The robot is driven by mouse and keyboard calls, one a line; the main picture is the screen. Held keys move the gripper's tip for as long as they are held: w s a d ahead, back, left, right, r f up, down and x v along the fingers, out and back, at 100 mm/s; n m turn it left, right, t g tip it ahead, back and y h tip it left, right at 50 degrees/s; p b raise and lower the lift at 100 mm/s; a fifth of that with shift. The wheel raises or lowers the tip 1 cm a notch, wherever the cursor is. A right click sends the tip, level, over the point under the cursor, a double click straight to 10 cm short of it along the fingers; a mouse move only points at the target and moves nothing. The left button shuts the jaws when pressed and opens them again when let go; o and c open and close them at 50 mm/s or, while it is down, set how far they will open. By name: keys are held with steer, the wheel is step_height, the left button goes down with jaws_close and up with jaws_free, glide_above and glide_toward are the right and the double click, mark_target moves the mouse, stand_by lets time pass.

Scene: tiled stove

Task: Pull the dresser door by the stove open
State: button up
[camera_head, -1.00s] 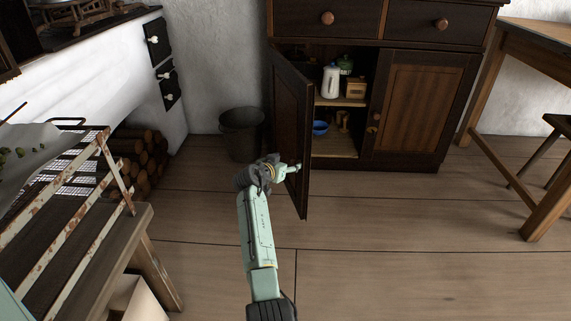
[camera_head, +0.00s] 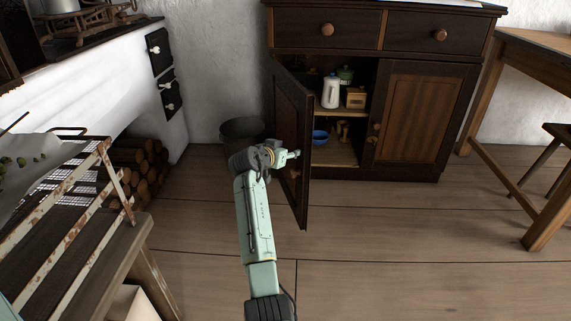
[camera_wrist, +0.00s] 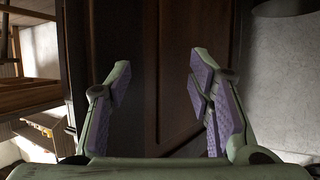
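The dresser (camera_head: 425,115) stands against the back wall. Its left door (camera_head: 292,135), the one by the stove, is swung well open toward me, and its dark panel fills the middle of the wrist view (camera_wrist: 180,60). My gripper (camera_head: 292,155) is at the left, outer face of this door, near its free edge. In the wrist view the two fingers (camera_wrist: 157,78) are spread apart with nothing between them, in front of the door. I cannot tell whether they touch it. The right door (camera_head: 420,112) is shut.
Inside the dresser are a white bottle (camera_head: 331,92), a small wooden box (camera_head: 356,98) and a blue bowl (camera_head: 320,137). A dark bucket (camera_head: 241,131) stands left of the open door. A rusty slatted bench (camera_head: 110,260) is at left, a table (camera_head: 548,225) at right.

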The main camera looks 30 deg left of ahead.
steer(key=shift+d+r, duration=0.1)
steer(key=shift+r, duration=0.4)
steer(key=shift+c, duration=0.4)
